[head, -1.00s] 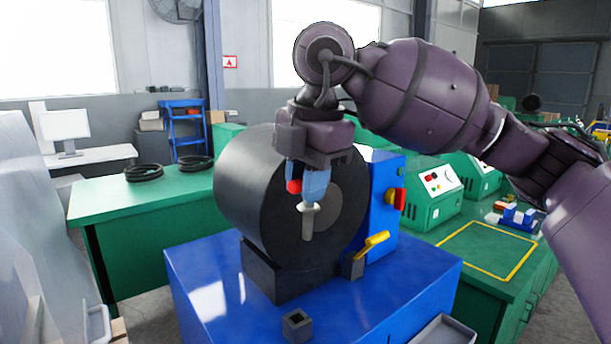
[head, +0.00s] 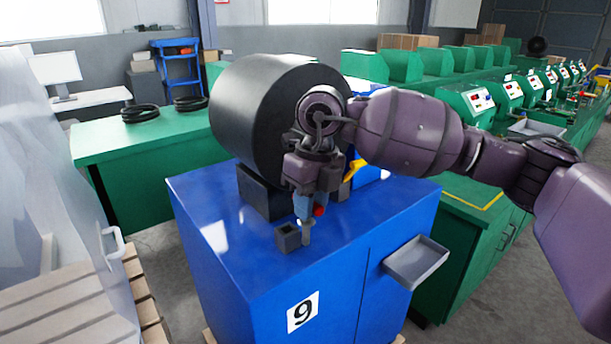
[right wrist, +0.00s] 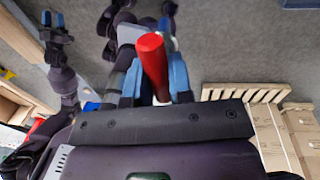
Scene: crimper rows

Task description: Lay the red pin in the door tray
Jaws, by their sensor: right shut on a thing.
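The red pin (head: 319,211) has a red grip and a pale metal shank (head: 307,232) pointing down. My right gripper (head: 309,207) is shut on it above the blue cabinet top. The red grip also shows between the blue fingers in the right wrist view (right wrist: 152,62). The shank's lower end is just right of a small dark square holder (head: 288,238); I cannot tell whether they touch. The door tray (head: 417,262) is a shallow grey tray on the cabinet's front, right and lower, and looks empty. My left gripper (right wrist: 52,22) shows only in the right wrist view, its fingers apart.
The blue cabinet (head: 240,265) carries a large black drum (head: 250,110) behind my gripper and a yellow lever (head: 355,169). A green bench (head: 465,215) stands to the right. A grey panel with a handle (head: 112,240) and a wooden pallet (head: 145,290) are at the left.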

